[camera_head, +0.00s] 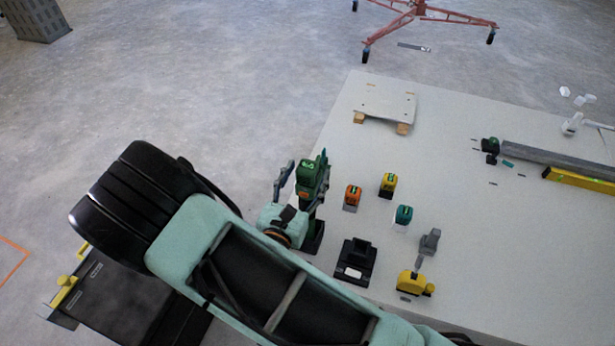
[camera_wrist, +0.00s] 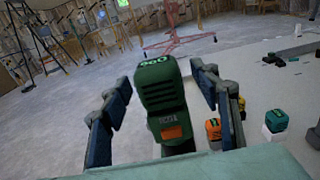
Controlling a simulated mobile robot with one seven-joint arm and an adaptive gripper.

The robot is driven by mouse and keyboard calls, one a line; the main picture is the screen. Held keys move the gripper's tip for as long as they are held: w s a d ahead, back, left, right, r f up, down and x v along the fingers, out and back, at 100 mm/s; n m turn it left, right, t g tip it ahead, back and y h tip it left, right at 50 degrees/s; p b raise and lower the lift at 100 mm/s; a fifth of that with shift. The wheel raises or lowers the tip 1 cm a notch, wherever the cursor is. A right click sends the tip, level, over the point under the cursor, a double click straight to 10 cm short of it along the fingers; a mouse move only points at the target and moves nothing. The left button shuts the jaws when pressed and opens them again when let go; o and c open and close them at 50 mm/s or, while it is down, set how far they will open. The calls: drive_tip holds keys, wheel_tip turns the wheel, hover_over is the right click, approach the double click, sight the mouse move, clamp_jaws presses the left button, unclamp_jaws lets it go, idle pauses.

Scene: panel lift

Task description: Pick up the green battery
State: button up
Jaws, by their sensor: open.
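A dark green, drill-like thing (camera_head: 312,172) with bright green marks on top stands upright on a dark base on the pale table. It fills the middle of the wrist view (camera_wrist: 160,88), with an orange label facing me. My gripper (camera_head: 304,180) is open, one blue-grey finger on each side of its upper part; the fingers also show in the wrist view (camera_wrist: 162,92). Gaps show beside both fingers there. A small teal-green battery-like block (camera_head: 404,214) sits on a white block, right of my gripper. It also shows in the wrist view (camera_wrist: 276,120).
An orange block (camera_head: 352,195) and a yellow block (camera_head: 388,182) stand close to the right. A black charger-like device (camera_head: 355,262) and a yellow tape measure (camera_head: 415,283) lie nearer. A small panel on wooden blocks (camera_head: 385,104) lies farther back.

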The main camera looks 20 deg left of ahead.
sight(307, 165)
drive_tip(key=shift+w, duration=0.6)
drive_tip(key=shift+r, duration=0.1)
drive_tip(key=c, duration=1.4)
drive_tip(key=shift+r, duration=0.65)
wheel_tip(307, 165, up, 2)
drive_tip(key=shift+r+p, duration=0.1)
drive_tip(key=shift+p, duration=0.55)
drive_tip(key=s+d+r+p, duration=0.1)
drive_tip(key=s+r, duration=0.2)
drive_tip(key=s, duration=0.1)
drive_tip(key=s+d+r+p, duration=0.1)
drive_tip(key=s+d+r, duration=0.1)
drive_tip(key=s+r, duration=0.1)
drive_tip(key=s+d+r+p, duration=0.2)
drive_tip(key=s+r, duration=0.1)
drive_tip(key=s, duration=0.3)
drive_tip(key=shift+d+r, duration=0.25)
